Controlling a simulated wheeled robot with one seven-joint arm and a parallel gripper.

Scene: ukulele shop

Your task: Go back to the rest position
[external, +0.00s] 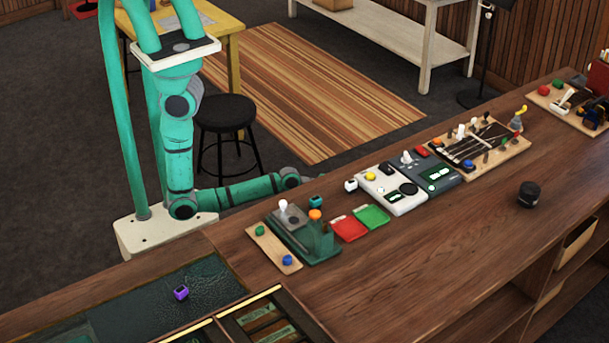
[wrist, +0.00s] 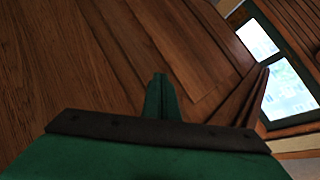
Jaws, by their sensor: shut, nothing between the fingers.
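My gripper (wrist: 158,85) shows in the wrist view as dark green fingers, together and with nothing between them. I cannot clearly make out the fingers there.
On the counter stand a green joystick box (external: 305,238), red (external: 349,228) and green (external: 372,216) trays, control boxes (external: 391,188), a switch board (external: 482,146) and a black knob (external: 529,194). A black stool (external: 226,113) stands behind my arm. The rug area (external: 310,85) is clear.

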